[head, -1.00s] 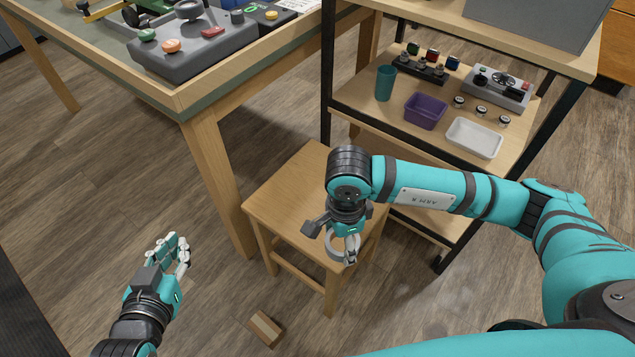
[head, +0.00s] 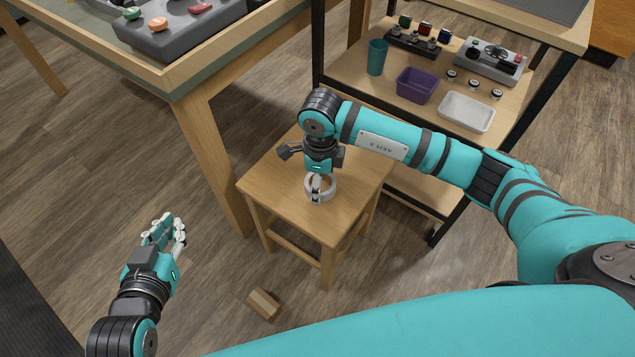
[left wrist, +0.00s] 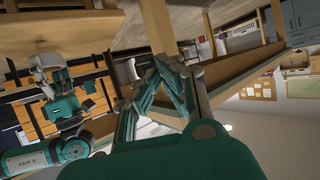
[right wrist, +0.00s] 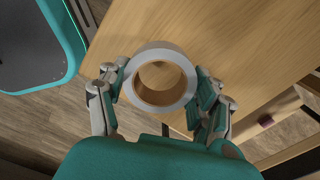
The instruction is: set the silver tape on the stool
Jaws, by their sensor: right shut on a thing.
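The silver tape (head: 320,187) is a ring-shaped roll, pale grey outside with a brown core. My right gripper (head: 318,186) is shut on it. In the right wrist view the tape (right wrist: 160,78) sits between the two fingers, over the wooden seat near its edge. The stool (head: 350,205) is square and light wood, between the table and the shelf cart. The tape is over its seat; I cannot tell whether it touches. My left gripper (head: 168,228) is empty, low over the floor left of the stool. Its fingertips come together in the left wrist view (left wrist: 162,66).
A wooden block (head: 264,304) lies on the floor in front of the stool. The table (head: 205,150) stands left of it. The shelf cart behind right holds a teal cup (head: 377,57), purple bin (head: 416,85) and white tray (head: 466,111). The seat otherwise looks bare.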

